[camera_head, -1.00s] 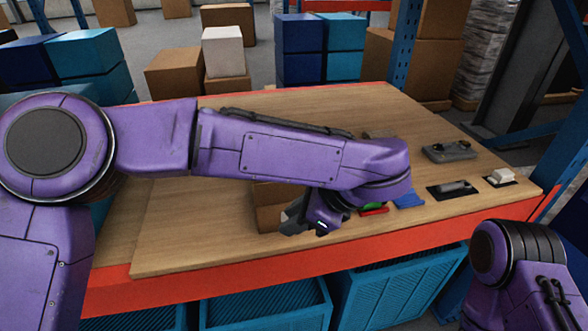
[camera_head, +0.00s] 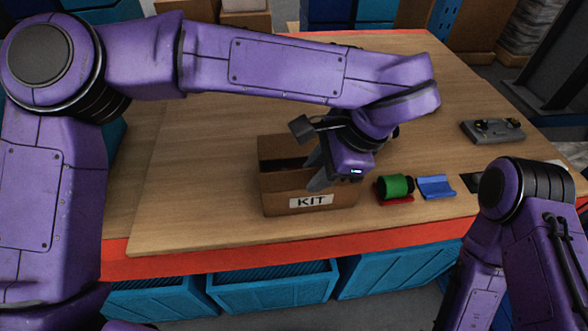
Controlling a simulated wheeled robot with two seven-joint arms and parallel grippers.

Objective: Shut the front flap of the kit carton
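The kit carton (camera_head: 280,200) is an open-topped brown cardboard box near the front edge of the table, with a white KIT label (camera_head: 311,201) on its front. Its dark inside shows at the left. I cannot make out the front flap apart from the front wall. My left gripper (camera_head: 309,155) is over the carton's right part, its two grey fingers spread apart with nothing seen between them. The gripper and wrist hide the carton's right part. Whether a finger touches the carton is unclear. My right arm is at the lower right; its gripper is out of view.
Right of the carton are a green roll (camera_head: 396,186) on a red holder and a blue cradle (camera_head: 436,187). A grey fixture (camera_head: 492,130) lies further back right. The wooden tabletop (camera_head: 200,180) left of the carton is clear. Blue crates (camera_head: 270,288) stand below the red front edge.

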